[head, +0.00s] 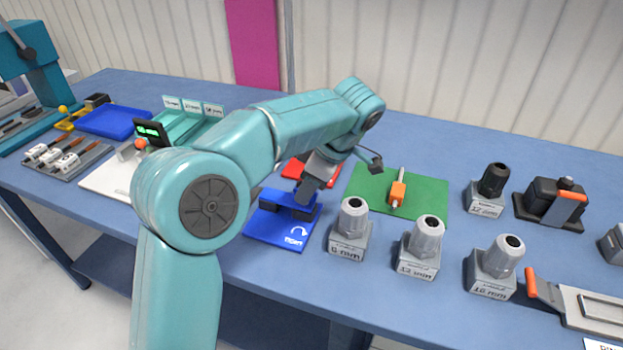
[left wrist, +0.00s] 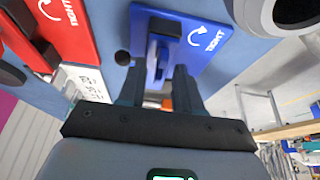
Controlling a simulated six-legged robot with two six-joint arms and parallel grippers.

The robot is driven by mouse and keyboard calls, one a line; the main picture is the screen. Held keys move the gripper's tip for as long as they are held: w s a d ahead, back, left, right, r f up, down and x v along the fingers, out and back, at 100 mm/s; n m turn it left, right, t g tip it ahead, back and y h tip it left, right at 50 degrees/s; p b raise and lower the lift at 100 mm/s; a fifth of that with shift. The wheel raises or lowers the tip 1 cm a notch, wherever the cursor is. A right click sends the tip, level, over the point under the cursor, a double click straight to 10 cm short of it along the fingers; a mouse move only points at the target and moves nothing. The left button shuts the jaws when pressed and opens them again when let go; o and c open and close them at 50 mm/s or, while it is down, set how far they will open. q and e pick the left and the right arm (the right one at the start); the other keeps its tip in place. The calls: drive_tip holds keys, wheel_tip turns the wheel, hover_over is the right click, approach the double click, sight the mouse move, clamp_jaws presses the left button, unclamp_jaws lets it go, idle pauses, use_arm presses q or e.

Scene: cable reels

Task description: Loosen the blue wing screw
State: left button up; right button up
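The blue plate (head: 262,232) lies on the table in front of my left arm. It carries a white curved arrow and lettering. In the left wrist view the plate (left wrist: 205,58) shows with the dark blue wing screw (left wrist: 163,45) standing up from it. My left gripper (head: 288,208) points down over the plate and hides much of the screw in the head view. In the left wrist view its two fingers (left wrist: 157,75) are apart, with the wing lined up with the gap between them. I cannot tell whether they touch it. My right gripper is not in view.
A red plate (head: 295,167) lies behind the blue one. A green mat (head: 428,190) with an orange-handled tool (head: 397,190) lies right of it. Grey gland blocks (head: 349,232) stand close at the right. A white board (head: 105,180) lies left, partly behind my arm.

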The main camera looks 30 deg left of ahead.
use_arm(q)
drive_tip(key=p+v, duration=0.5)
drive_tip(key=v, duration=1.1)
drive_tip(key=shift+r, duration=0.1)
